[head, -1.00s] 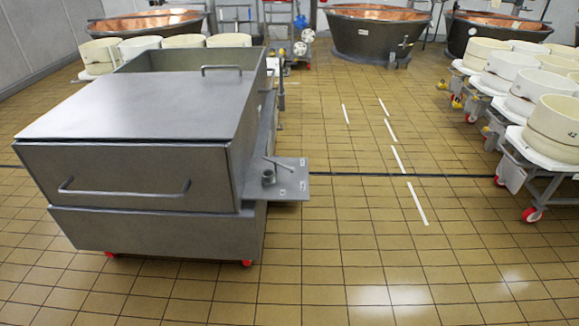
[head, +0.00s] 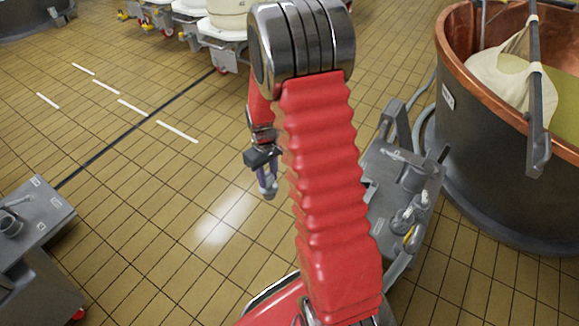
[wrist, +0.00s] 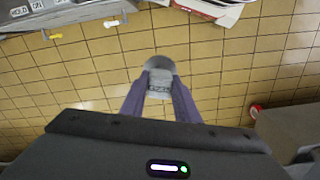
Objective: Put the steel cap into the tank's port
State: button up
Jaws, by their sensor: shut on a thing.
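My gripper (head: 266,187) hangs in the air over the tiled floor in the head view, left of my red arm. In the wrist view its purple fingers (wrist: 160,100) are shut on the steel cap (wrist: 160,70), a grey rounded piece at their tips. The cap also shows small below the fingers in the head view (head: 268,192). A grey steel tank's side shelf (head: 45,215) is at the lower left, with a short round stub, perhaps the port (head: 10,224), on it. The cap is well apart from this shelf.
A grey stand (head: 385,165) with metal fittings (head: 405,218) is right of my arm, partly hidden by it. A copper-rimmed vat (head: 480,150) stands beyond it. A trolley with white moulds (head: 225,28) is at the back. Floor between the shelf and my gripper is clear.

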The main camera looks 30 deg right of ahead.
jog(key=w+a+m, duration=0.1)
jog(key=w+a, duration=0.2)
jog(key=a, duration=1.1)
jog(key=shift+f, duration=0.3)
